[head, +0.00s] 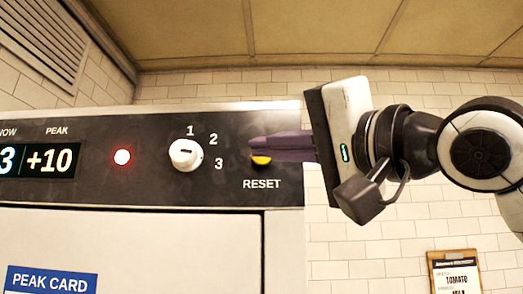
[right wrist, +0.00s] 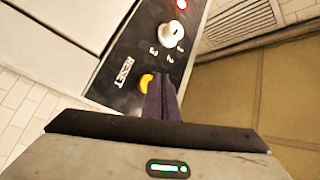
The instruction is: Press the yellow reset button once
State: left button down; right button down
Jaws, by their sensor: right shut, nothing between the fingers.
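The yellow reset button (head: 261,161) is on the black control panel, above the word RESET. Its upper part is hidden behind my right gripper's fingers in the head view. My right gripper (head: 254,148) is shut and empty, its purple fingers pointing left with the tips at the button. In the right wrist view the yellow button (right wrist: 146,82) shows just left of the shut fingertips (right wrist: 161,80). I cannot tell whether the tips touch the button or whether it is pushed in. My left gripper is not in view.
The panel (head: 230,185) also carries a white dial (head: 186,154) marked 1 to 3, a lit red lamp (head: 122,156) and a display (head: 40,160) reading +10. A blue PEAK CARD label (head: 52,281) is below. A clipboard (head: 455,273) hangs on the tiled wall.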

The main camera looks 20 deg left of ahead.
dwell(0.9)
dwell(0.9)
jog(key=shift+w+a+p, duration=0.15)
jog(key=shift+w+p, duration=0.2)
jog(key=shift+w, duration=0.05)
jog(key=shift+w+a+p, duration=0.1)
jog(key=shift+w+p, duration=0.35)
dwell(0.9)
jog(key=shift+s+d+b, duration=0.25)
jog(key=shift+s+b, duration=0.2)
jog(key=shift+s, duration=0.4)
